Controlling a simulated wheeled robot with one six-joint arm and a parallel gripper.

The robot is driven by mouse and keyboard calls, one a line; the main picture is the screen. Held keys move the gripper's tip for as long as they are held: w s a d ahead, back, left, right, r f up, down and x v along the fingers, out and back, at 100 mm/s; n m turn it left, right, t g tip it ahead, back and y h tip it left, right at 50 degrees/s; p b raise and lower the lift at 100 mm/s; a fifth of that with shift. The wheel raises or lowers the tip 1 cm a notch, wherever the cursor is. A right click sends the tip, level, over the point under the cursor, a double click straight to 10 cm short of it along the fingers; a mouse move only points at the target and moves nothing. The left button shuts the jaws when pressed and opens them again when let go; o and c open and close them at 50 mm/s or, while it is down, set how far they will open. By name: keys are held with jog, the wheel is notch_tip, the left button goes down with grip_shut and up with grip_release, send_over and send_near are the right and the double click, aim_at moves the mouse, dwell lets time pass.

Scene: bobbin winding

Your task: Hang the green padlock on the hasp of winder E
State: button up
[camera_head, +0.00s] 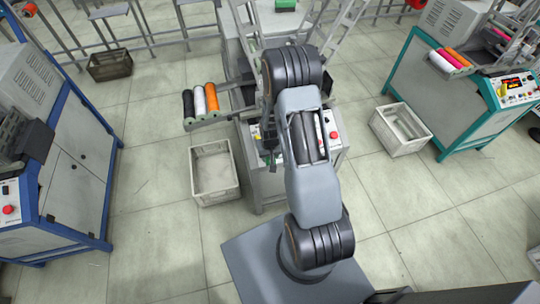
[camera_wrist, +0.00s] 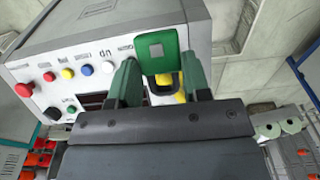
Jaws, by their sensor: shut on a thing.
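The panel has red, yellow, blue and white buttons. Yellow parts show between the fingers, partly covered. I cannot make out the hasp, nor a letter naming this winder.
A grey crate (camera_head: 214,172) stands on the floor left of the middle winder. Black, white and orange spools (camera_head: 200,101) stick out on its left side. A blue-framed machine (camera_head: 78,150) stands at left, a teal-framed one (camera_head: 448,105) at right, with another crate (camera_head: 400,129) beside it.

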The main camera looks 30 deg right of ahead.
jog(key=shift+w+d+f+b, duration=0.1)
jog(key=shift+w+f+b, duration=0.25)
jog(key=shift+f+b, duration=0.45)
jog(key=shift+w+d+f+b, duration=0.1)
jog(key=shift+w+f+b, duration=0.3)
jog(key=shift+f+b, duration=0.4)
jog(key=shift+w+f+b, duration=0.35)
jog(key=shift+f+b, duration=0.4)
jog(key=shift+b, duration=0.05)
jog(key=shift+w+f, duration=0.1)
jog(key=shift+f, duration=0.2)
jog(key=shift+w+d+f+b, duration=0.1)
jog(key=shift+w+f+b, duration=0.2)
jog(key=shift+f+b, duration=0.5)
jog(key=shift+s+f+b, duration=0.2)
jog(key=shift+s+b, duration=0.2)
jog(key=shift+b, duration=0.05)
dwell(0.5)
jog(key=o, duration=1.2)
jog(key=shift+r, duration=0.1)
